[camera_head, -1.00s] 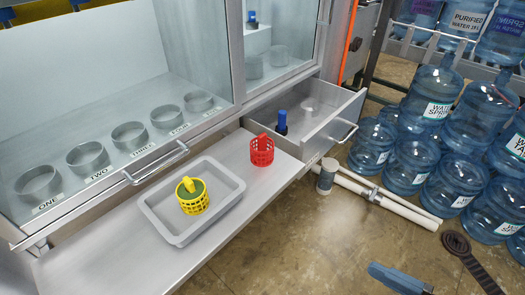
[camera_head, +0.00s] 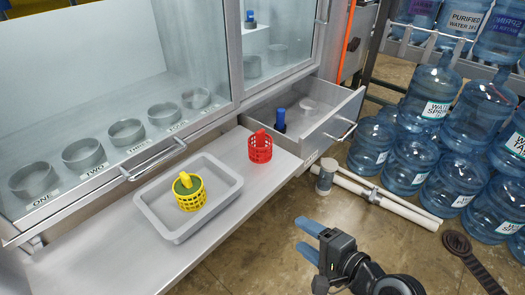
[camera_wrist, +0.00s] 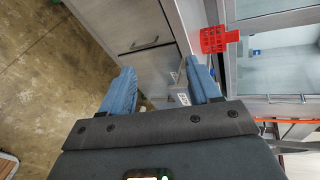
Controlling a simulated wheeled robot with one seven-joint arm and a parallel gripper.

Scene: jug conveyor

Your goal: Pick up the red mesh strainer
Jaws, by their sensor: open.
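The red mesh strainer (camera_head: 260,148) stands upright on the metal counter, right of the grey tray and in front of the open drawer. It also shows in the wrist view (camera_wrist: 213,40), at the upper right, beyond my fingers. My gripper (camera_head: 309,238) has blue fingers and is at the lower middle of the head view, over the floor in front of the counter.
A grey tray (camera_head: 157,232) on the counter holds a yellow mesh strainer (camera_head: 189,191). The open drawer (camera_head: 337,128) holds a blue-topped item (camera_head: 280,119). A glass cabinet (camera_head: 100,85) with several rings stands behind. White pipes (camera_head: 380,200) and several water jugs (camera_head: 410,163) are at right.

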